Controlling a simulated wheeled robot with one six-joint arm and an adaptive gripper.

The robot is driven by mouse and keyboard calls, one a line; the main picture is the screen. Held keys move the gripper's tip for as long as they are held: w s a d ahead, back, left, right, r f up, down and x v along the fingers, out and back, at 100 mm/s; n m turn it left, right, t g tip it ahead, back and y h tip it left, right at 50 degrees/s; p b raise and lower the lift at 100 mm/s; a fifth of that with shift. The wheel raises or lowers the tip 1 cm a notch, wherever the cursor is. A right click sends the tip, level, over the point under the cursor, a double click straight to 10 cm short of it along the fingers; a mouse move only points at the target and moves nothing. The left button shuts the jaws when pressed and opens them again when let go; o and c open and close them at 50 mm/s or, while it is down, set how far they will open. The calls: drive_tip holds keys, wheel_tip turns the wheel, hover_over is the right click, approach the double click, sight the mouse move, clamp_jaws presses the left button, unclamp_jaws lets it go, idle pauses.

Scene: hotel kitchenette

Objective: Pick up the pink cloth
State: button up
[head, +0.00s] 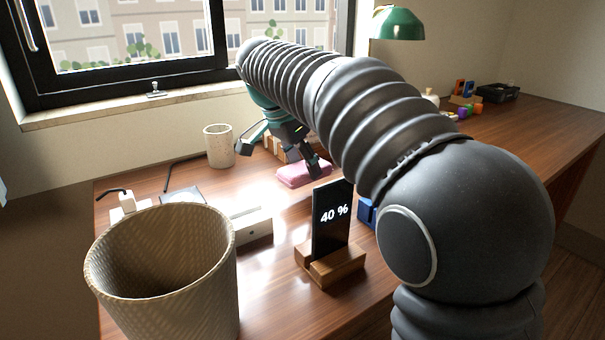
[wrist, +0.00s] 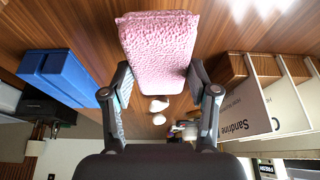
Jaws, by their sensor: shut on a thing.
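The pink cloth (head: 292,175) is a thick folded pad with a bumpy surface, at or just above the wooden desk near the window. In the wrist view the pink cloth (wrist: 158,42) fills the space between and beyond the fingertips. My gripper (head: 314,165) reaches down onto it from above, and its fingers are shut on the cloth. In the wrist view my gripper (wrist: 160,80) has one finger at each side of the cloth's near end. I cannot tell whether the cloth's underside touches the desk.
A phone showing 40 % (head: 331,218) stands in a wooden holder (head: 332,266) in front. A woven bin (head: 165,265) is at the front left, a beige cup (head: 218,147) behind it. In the wrist view, a blue box (wrist: 62,75) and upright cards (wrist: 240,108) flank the fingers.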

drive_tip(key=s+d+r, duration=0.5)
drive_tip(key=d+r, duration=0.2)
drive_tip(key=d, duration=0.3)
drive_tip(key=shift+d+r, duration=0.15)
drive_tip(key=shift+d, duration=0.15)
drive_tip(key=o, duration=0.6)
drive_tip(key=c, duration=0.5)
drive_tip(key=shift+o, duration=0.2)
